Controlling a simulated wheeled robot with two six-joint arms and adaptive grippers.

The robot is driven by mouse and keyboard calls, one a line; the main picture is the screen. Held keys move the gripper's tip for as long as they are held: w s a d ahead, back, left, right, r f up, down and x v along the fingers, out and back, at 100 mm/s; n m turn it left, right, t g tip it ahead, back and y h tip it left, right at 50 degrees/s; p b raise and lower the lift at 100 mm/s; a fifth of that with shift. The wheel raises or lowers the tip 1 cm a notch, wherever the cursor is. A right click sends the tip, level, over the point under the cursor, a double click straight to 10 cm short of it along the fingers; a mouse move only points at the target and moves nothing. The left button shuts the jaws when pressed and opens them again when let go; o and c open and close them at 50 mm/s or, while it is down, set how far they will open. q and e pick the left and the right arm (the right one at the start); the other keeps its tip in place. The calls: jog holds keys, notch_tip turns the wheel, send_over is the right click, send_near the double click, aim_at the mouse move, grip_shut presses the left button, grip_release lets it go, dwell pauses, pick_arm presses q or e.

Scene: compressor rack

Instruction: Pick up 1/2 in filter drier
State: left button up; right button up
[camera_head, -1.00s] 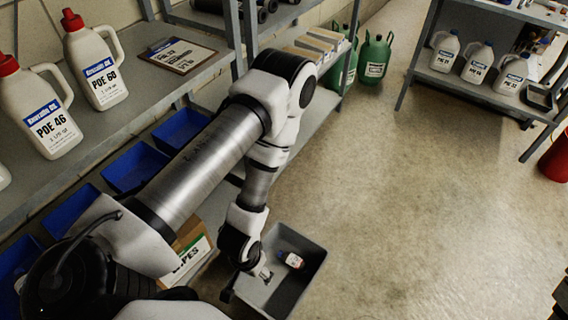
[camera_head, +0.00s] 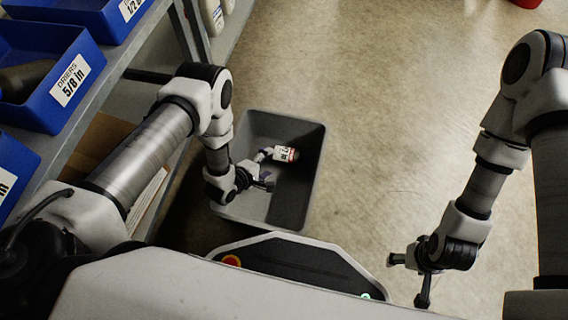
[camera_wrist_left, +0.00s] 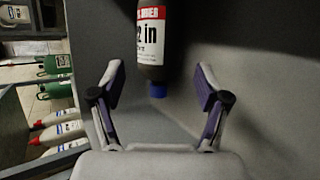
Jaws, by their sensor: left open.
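The filter drier (camera_head: 286,154) lies in a grey tote (camera_head: 307,195) on the floor. In the left wrist view the drier (camera_wrist_left: 151,45) has a dark body, a blue end cap and a red and white label showing "2 in"; the rest of the label is cut off. My left gripper (camera_head: 266,170) reaches into the tote, just left of and below the drier. In the left wrist view its fingers (camera_wrist_left: 160,85) are spread and empty, with the capped end ahead of the gap. My right gripper (camera_head: 408,277) is open and empty, right of the tote.
A shelf at left holds blue bins, one labelled "DRIERS 5/8 in" (camera_head: 50,75) and another partly reading "1/2" (camera_head: 95,12). A cardboard box (camera_head: 95,150) is below the shelf. The floor (camera_head: 400,110) right of the tote is clear.

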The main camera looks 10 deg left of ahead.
aim_at(278, 159)
pick_arm(q)
jog(key=b+x, duration=0.1)
jog(key=x, duration=0.1)
jog(key=b+x, duration=0.3)
jog(key=x, duration=0.1)
jog(key=shift+d+f, duration=0.25)
jog(key=shift+d, duration=0.1)
jog(key=shift+w, duration=0.15)
jog(key=shift+r, duration=0.15)
jog(key=shift+c, duration=0.7)
jog(key=c, duration=1.2)
jog(key=shift+o, duration=0.2)
